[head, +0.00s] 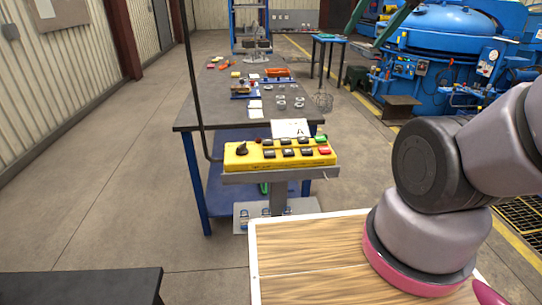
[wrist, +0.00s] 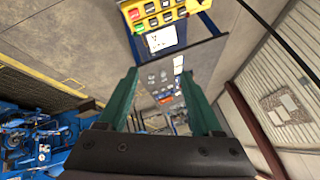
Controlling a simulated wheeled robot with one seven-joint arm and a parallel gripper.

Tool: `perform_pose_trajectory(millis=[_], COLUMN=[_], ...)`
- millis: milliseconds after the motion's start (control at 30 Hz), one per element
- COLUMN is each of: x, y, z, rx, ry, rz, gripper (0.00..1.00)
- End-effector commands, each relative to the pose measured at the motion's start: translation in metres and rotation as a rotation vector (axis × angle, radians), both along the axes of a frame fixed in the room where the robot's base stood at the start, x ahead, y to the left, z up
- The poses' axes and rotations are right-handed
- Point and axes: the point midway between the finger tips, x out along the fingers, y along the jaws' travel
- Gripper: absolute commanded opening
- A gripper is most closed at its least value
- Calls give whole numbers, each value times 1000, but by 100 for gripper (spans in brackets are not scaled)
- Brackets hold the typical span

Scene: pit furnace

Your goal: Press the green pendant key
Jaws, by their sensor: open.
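The yellow pendant box (head: 235,160) sits on a grey stand in front of the dark workbench in the head view. Its green key (head: 321,139) is at the right end of the upper row, above a red key (head: 324,151). Several black keys and a black knob fill the rest of the face. In the wrist view the pendant (wrist: 178,14) is at the top edge, partly cut off, with the green key (wrist: 134,14) near its left end. My gripper (wrist: 161,72) is open and empty, its two green fingers apart and clear of the pendant.
A white card (head: 289,128) stands behind the pendant. A dark vertical pole rises left of it. A wood-topped surface (head: 300,260) lies in front. Open floor is left.

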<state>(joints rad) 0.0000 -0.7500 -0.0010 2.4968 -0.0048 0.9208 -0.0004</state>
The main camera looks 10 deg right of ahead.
Motion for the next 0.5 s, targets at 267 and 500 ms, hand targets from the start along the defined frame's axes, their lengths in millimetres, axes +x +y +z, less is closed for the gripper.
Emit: perform_pose_trajectory(millis=[267, 500], x=[0, 0], y=[0, 0], z=[0, 0], rx=[0, 0], ry=[0, 0], rz=[0, 0], gripper=[0, 0])
